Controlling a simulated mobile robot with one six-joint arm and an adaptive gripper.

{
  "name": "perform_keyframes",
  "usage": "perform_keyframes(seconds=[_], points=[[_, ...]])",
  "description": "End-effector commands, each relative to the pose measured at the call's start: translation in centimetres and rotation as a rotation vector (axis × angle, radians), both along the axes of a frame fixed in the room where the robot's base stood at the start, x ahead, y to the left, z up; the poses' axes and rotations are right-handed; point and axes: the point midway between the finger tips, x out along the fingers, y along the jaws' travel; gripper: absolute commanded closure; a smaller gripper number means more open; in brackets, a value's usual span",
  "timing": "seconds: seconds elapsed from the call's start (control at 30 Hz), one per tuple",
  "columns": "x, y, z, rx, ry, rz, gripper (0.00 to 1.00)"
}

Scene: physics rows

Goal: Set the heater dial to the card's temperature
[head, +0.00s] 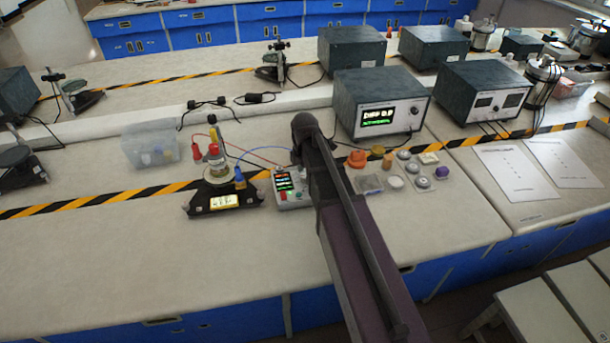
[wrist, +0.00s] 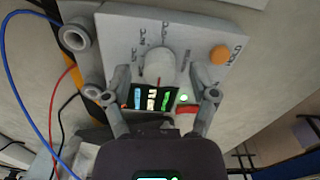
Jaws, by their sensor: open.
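A light grey control box (head: 293,188) sits on the bench, partly hidden behind my arm in the head view. In the wrist view its panel (wrist: 125,35) carries a pale round dial (wrist: 158,64) with a thin red mark, and printed labels around it, too small to read. My gripper (wrist: 166,86) is open over the panel, one finger on each side of the dial. I cannot tell whether the fingers touch it. In the head view my arm hides the gripper. A small pale-yellow card (head: 225,201) stands on a black base (head: 196,206); its writing is unreadable here.
The panel also has an orange button (wrist: 219,54), a lit screen (wrist: 151,98) and a green light (wrist: 183,98). The bench front is clear.

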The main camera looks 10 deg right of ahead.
Motion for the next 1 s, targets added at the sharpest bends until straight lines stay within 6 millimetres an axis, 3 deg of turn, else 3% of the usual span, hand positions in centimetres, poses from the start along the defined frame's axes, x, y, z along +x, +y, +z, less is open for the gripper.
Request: perform_keyframes(seconds=[0.13, 0.3, 0.37, 0.4, 1.0], points=[[0.0, -0.01, 0.02, 0.0, 0.0, 0.0, 0.28], [0.0, -0.01, 0.02, 0.0, 0.0, 0.0, 0.79], [0.0, -0.02, 0.01, 0.0, 0.0, 0.0, 0.96], [-0.01, -0.02, 0.01, 0.0, 0.0, 0.0, 1.0], [-0.02, -0.24, 0.0, -0.002, 0.001, -0.127, 1.0]])
